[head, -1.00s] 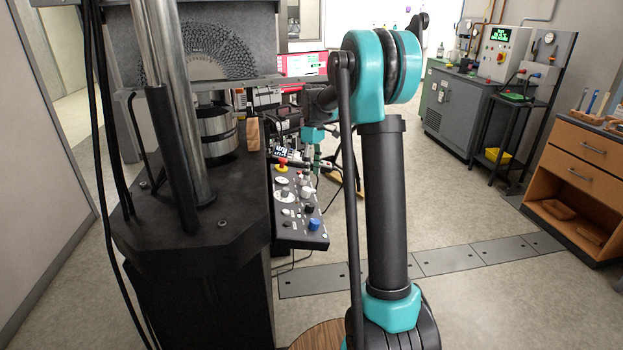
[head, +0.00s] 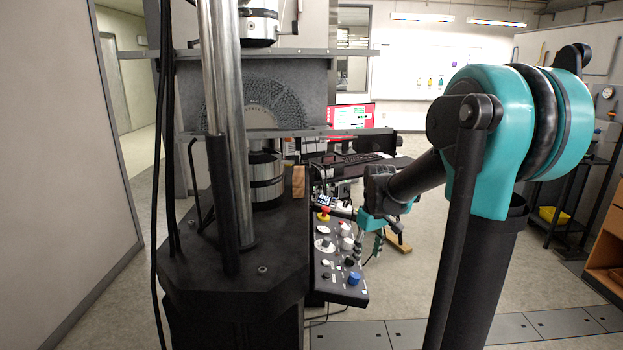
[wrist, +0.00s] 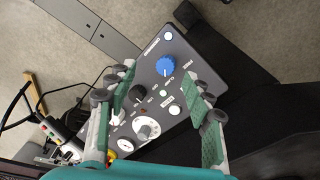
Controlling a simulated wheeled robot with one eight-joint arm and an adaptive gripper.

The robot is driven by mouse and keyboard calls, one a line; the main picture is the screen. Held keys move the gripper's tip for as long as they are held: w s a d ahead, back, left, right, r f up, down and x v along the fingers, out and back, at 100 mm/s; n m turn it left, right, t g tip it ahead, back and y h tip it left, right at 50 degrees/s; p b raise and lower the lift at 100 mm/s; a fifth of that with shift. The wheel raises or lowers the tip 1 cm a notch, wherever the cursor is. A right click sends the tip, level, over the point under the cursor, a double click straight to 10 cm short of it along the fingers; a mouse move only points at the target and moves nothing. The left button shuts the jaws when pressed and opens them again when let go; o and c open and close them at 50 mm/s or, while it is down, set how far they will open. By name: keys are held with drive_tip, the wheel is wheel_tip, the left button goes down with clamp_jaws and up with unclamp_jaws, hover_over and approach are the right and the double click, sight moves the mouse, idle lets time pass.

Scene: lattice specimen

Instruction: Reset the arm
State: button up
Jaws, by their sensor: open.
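My gripper (head: 369,246) hangs at the end of my teal and black arm (head: 480,150), right beside the control panel (head: 338,272). In the wrist view my gripper (wrist: 162,70) shows two green-padded fingers spread wide with nothing held between them. The panel (wrist: 180,45) with its blue knob (wrist: 166,65) and white dial (wrist: 147,128) lies beyond the fingers. I cannot tell whether a finger touches the panel. The grey arched lattice specimen (head: 235,100) stands behind the steel columns of the testing machine.
The black machine base (head: 235,285) and steel column (head: 226,120) stand left of my arm. A red emergency button (head: 322,216) sits at the panel's far end. A wooden block (head: 298,181) stands by the machine's cylinder. Open floor lies right of the panel.

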drive_tip(key=s+d+f+m+t, duration=0.1)
drive_tip(key=s+f+m, duration=0.2)
drive_tip(key=s, duration=0.6)
drive_tip(key=s+f+m+t, duration=0.2)
drive_tip(key=s+f, duration=0.4)
drive_tip(key=s, duration=0.4)
drive_tip(key=shift+d+m, duration=0.4)
